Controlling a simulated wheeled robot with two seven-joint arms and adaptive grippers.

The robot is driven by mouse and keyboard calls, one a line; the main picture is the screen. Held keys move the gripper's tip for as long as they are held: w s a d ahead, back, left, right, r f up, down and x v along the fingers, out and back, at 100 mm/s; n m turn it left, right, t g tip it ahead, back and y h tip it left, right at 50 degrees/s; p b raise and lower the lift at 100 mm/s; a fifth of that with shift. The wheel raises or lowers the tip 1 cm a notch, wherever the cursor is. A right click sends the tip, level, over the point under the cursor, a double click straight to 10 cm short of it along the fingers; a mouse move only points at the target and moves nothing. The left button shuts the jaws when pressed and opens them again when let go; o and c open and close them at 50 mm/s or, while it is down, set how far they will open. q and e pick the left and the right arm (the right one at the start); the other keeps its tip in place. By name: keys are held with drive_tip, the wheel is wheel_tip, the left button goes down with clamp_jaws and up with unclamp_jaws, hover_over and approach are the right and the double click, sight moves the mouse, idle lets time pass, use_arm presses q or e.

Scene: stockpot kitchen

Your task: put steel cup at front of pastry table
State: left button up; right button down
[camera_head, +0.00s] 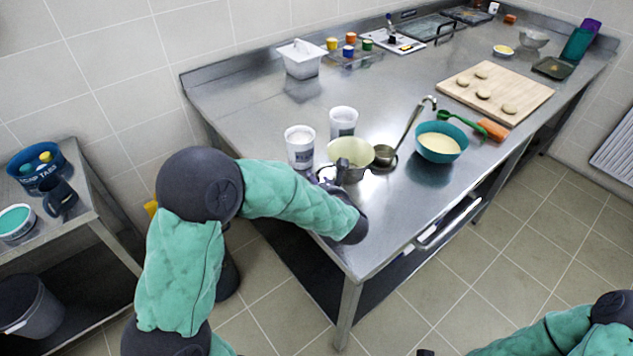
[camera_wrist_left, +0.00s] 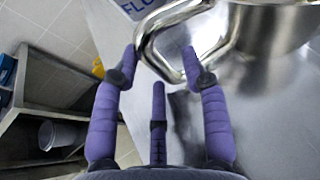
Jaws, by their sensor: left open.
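The steel cup (camera_head: 352,174) stands upright near the left front edge of the steel pastry table (camera_head: 405,225), with something pale yellow inside. Its shiny body (camera_wrist_left: 275,32) and looped handle fill the top of the left wrist view. My left gripper (camera_wrist_left: 162,72) is open, its purple fingers spread at the handle with the loop's lower end between the tips; I cannot tell whether they touch. In the head view the left gripper (camera_head: 328,178) is partly hidden beside the cup. My right arm shows at the bottom right; only a dark bit, perhaps its gripper, shows at the lower edge.
Two white tubs (camera_head: 300,150) stand just behind the cup. A ladle (camera_head: 386,154) and a teal bowl (camera_head: 440,146) are to its right. A wooden board (camera_head: 496,94) with dough rounds lies farther right. The table's front left corner is bare. A side shelf (camera_head: 88,222) stands left.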

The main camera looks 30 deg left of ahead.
use_arm(q)
drive_tip(key=p+v, duration=0.3)
drive_tip(key=v, duration=0.6)
drive_tip(key=shift+s+d+r, duration=0.15)
drive_tip(key=shift+d+r, duration=0.1)
drive_tip(key=shift+r, duration=0.05)
drive_tip(key=shift+v, duration=0.8)
drive_tip(key=shift+s+f, duration=0.1)
